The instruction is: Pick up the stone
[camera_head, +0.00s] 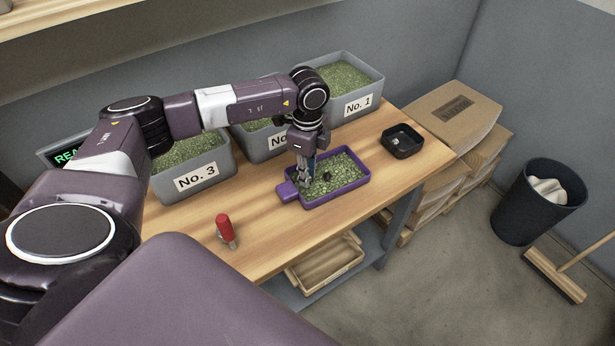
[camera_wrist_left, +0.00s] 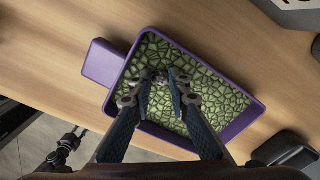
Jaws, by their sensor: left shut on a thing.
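A purple tray (camera_head: 359,182) with a short handle on its left side holds a layer of green beans, and it fills the middle of the left wrist view (camera_wrist_left: 246,119). My left gripper (camera_head: 308,185) points down into the tray near its handle end. In the left wrist view its fingertips (camera_wrist_left: 163,76) are close together over the beans. They are shut on a small greyish stone (camera_wrist_left: 161,79), mostly hidden between the tips. A small dark spot shows among the beans beside the fingers in the head view; I cannot tell what it is. My right gripper is not in view.
Grey bins labelled No. 3 (camera_head: 196,182), No. 1 (camera_head: 358,106) and a partly hidden one line the back of the wooden table. A small black dish (camera_head: 402,141) stands right of the tray. A red-handled tool (camera_head: 225,231) lies front left.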

